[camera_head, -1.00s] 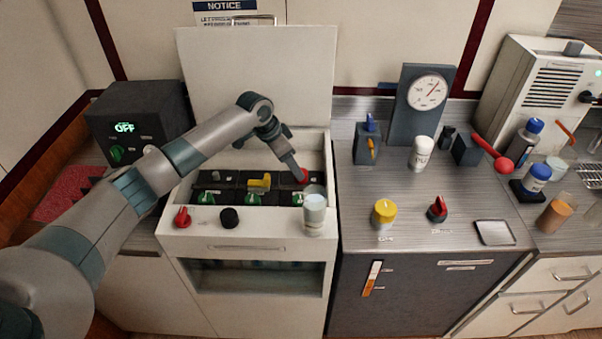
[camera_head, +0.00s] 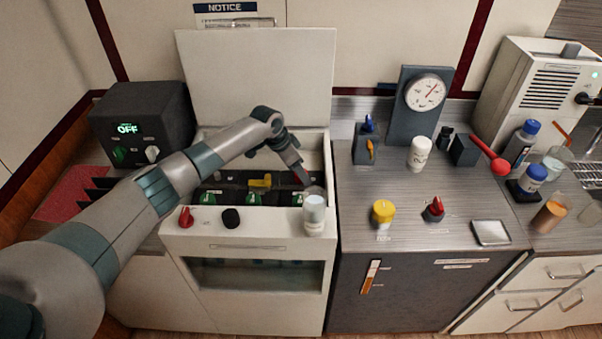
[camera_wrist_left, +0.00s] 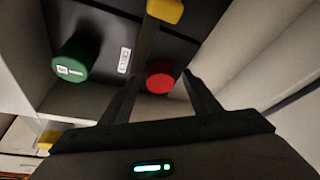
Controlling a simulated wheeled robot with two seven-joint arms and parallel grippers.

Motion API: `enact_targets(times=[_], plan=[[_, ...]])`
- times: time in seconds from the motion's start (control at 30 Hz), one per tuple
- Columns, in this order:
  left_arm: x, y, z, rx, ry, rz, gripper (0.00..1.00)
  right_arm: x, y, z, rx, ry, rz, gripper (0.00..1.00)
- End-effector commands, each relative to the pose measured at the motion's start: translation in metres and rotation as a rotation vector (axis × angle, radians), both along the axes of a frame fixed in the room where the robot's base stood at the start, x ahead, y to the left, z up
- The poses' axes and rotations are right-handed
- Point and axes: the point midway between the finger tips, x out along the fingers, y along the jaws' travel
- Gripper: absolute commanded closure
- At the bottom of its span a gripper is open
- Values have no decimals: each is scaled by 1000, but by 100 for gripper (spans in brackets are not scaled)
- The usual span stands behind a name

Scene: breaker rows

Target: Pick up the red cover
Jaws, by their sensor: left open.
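In the left wrist view a round red cover (camera_wrist_left: 160,77) sits on a dark panel. My left gripper (camera_wrist_left: 159,80) is open, with its two fingers on either side of the cover in that view; I cannot tell whether they touch it. In the head view my left gripper (camera_head: 303,181) reaches down into the back right of the open white cabinet (camera_head: 245,245), at the breaker row (camera_head: 233,187). The red cover is mostly hidden there. My right gripper is not in view.
A green knob (camera_wrist_left: 76,57) and a yellow part (camera_wrist_left: 165,10) are near the cover. A white-capped jar (camera_head: 314,214) stands on the cabinet's front right ledge. The raised lid (camera_head: 258,75) stands behind, and the cabinet's right wall is close.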

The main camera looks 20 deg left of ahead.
Motion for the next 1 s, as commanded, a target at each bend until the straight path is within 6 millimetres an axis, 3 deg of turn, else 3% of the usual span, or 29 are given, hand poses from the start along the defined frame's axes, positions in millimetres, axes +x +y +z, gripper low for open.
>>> enact_targets(times=[0.53, 0.73, 1.0], plan=[[1, -1, -3, 0, 0, 0, 44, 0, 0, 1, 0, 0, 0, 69], [1, -1, -3, 0, 0, 0, 88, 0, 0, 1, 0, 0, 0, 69], [1, -1, -3, -1, -1, 0, 88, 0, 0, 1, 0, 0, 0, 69]])
